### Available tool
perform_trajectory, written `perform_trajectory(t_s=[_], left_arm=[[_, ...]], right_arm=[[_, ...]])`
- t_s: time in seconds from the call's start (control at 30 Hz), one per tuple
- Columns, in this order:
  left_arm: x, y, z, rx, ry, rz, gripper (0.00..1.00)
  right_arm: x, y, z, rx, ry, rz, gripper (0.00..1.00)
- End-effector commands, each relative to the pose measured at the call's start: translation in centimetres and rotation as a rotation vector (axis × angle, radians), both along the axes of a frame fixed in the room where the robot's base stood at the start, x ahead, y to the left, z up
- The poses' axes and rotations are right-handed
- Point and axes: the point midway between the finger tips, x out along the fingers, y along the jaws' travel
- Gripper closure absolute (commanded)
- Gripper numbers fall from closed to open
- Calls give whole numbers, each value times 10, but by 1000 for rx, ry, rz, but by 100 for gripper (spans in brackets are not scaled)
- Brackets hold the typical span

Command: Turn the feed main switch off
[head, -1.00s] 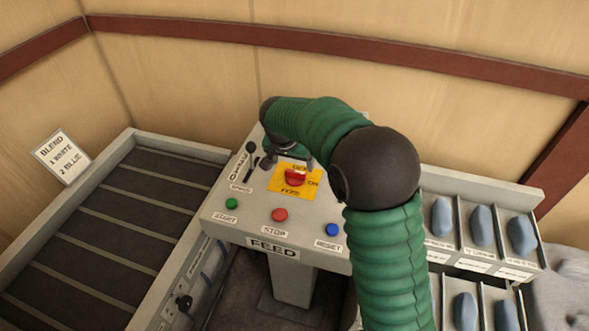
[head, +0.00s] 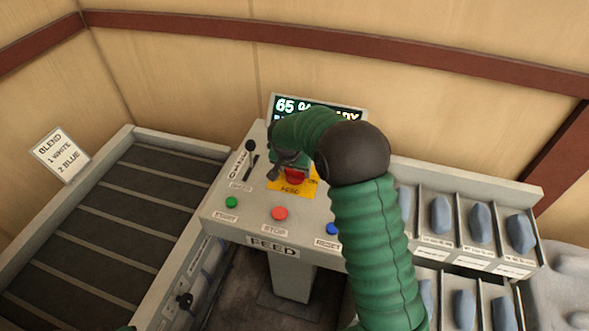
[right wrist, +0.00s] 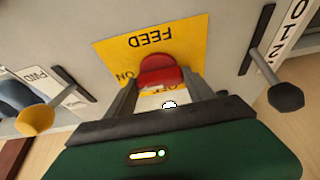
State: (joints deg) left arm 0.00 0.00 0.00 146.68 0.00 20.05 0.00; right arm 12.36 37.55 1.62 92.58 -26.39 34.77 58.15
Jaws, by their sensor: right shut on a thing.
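The feed main switch is a red knob (head: 294,175) on a yellow plate (head: 290,190) on the sloped grey FEED panel (head: 253,213). My right gripper (head: 291,168) reaches down over it from behind and hides part of it. In the right wrist view the red knob (right wrist: 160,70) sits between the two fingers of my right gripper (right wrist: 162,90), which are shut on it. The yellow plate there shows FEED and ON upside down, with a partly covered OFF near the fingers. I cannot tell exactly which mark the knob points at. My left gripper is out of view.
Green (head: 232,202), red (head: 280,213) and blue (head: 332,229) buttons line the panel front. A black lever (head: 250,146) stands left of the plate. A screen (head: 340,112) behind my arm reads 65 %. A conveyor (head: 110,215) lies left; bins with blue pieces (head: 480,222) lie right.

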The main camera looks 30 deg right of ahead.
Motion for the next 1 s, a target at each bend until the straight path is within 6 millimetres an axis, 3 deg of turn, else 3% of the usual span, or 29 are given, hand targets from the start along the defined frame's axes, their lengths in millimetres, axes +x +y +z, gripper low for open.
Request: perform_trajectory(t_s=[0.2, 0.57, 1.0], left_arm=[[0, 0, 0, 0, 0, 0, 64], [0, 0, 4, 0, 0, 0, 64], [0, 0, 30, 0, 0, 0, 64]], right_arm=[[1, 0, 1, -1, -3, 1, 79], [1, -1, 4, -2, -5, 71, 79], [-1, -4, 7, 0, -7, 414, 79]])
